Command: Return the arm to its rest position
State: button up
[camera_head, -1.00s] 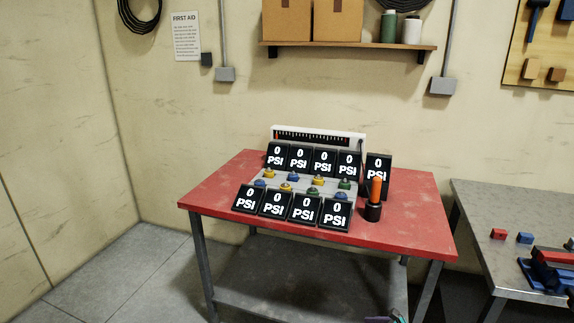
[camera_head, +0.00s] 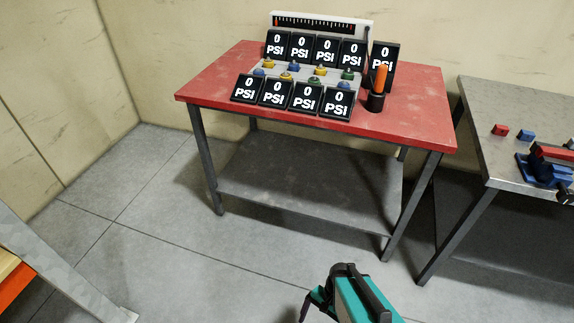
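My gripper (camera_head: 312,300) shows at the bottom edge of the head view, low in front of the red table (camera_head: 215,88). It is a teal and dark shape, partly cut off by the frame edge. Its fingers are not clear enough to tell whether it is open or shut. No object is visible in it. It is apart from the table and everything on it.
The red table carries several black "0 PSI" signs (camera_head: 308,97), small coloured valves (camera_head: 319,71) and an orange-handled tool (camera_head: 381,78) in a black holder (camera_head: 375,102). A grey bench (camera_head: 510,110) stands at right. An orange-edged surface (camera_head: 20,288) is at lower left. Grey floor between is open.

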jog(key=s+d+n+g+h, duration=0.1)
jog(key=s+d+n+h, duration=0.1)
jog(key=d+n, duration=0.4)
jog(key=s+n, duration=0.1)
jog(key=n, duration=0.1)
jog(key=shift+r+n+h, duration=0.2)
jog(key=shift+n+h, duration=0.1)
jog(key=shift+h, duration=0.1)
